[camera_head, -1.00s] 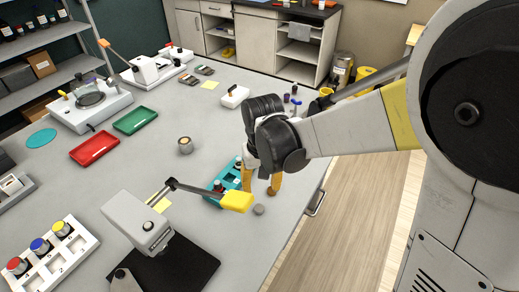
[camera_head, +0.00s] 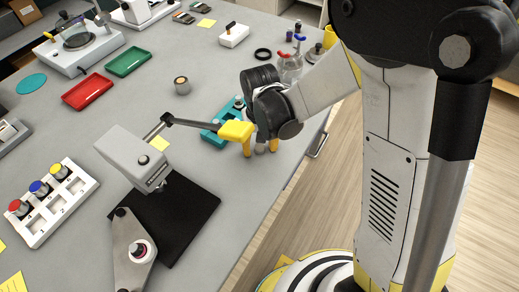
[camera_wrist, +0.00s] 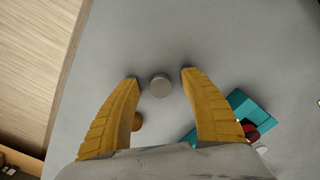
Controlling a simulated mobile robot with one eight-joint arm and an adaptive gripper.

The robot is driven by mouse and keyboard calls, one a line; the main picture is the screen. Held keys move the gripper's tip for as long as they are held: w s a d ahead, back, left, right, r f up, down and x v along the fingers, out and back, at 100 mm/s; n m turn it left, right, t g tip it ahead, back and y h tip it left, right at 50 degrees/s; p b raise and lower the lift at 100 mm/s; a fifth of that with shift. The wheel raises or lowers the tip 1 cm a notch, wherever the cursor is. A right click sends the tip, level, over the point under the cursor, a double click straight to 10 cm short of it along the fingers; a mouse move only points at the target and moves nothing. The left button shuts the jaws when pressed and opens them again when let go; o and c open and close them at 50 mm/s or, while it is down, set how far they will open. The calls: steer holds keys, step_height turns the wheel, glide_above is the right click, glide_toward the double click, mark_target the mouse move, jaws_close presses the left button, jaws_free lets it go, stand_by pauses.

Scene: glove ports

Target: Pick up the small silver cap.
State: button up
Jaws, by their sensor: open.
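The small silver cap (camera_wrist: 160,86) is a short grey disc lying on the table. In the wrist view it lies between and slightly beyond the tips of my gripper (camera_wrist: 159,78), with a gap to each finger. My gripper is open and its two yellow fingers point down at the table. In the head view the cap (camera_head: 260,149) shows partly between my gripper's fingers (camera_head: 260,152). Whether the fingertips are level with the cap is hard to tell.
The table edge (camera_head: 290,185) is near.

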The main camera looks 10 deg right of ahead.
steer(key=shift+r, duration=0.1)
steer(key=c, duration=0.8)
